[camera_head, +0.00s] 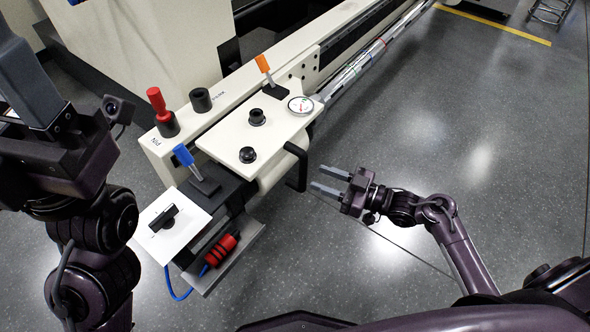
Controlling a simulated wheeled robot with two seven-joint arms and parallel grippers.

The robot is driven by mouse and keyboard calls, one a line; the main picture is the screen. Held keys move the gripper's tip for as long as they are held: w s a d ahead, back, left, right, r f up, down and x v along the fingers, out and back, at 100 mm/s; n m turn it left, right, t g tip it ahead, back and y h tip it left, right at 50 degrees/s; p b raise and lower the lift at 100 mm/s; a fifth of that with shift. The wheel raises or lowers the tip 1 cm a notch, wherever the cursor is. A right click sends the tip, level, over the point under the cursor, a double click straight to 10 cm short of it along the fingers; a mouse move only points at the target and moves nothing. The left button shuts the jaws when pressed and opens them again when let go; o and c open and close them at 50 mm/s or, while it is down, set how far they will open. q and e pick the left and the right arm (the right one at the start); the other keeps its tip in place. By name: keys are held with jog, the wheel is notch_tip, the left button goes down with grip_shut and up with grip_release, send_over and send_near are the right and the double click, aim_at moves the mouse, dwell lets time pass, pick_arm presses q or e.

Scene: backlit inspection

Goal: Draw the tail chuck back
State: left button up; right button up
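A cream carriage block (228,143) sits on the long cream rail in the head view, with two black knobs, a round dial gauge (301,105) and a black bar handle (297,168) on its near right side. I take this carriage to be the tail chuck, but no label confirms it. My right gripper (328,181) is open and empty, its two grey fingers pointing left toward the handle, a short gap away. My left gripper (28,85) is at the upper left, partly cut off by the frame; its fingertips are hidden.
A blue lever (184,156), an orange lever (263,64) and a red knob (157,99) stand up around the carriage. A white plate (160,243) with a black knob and a red connector (220,249) sit at the near end.

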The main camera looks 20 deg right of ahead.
aim_at(303, 172)
jog(key=b+x, duration=0.2)
jog(key=x, duration=0.4)
jog(key=shift+c, duration=0.3)
grip_shut()
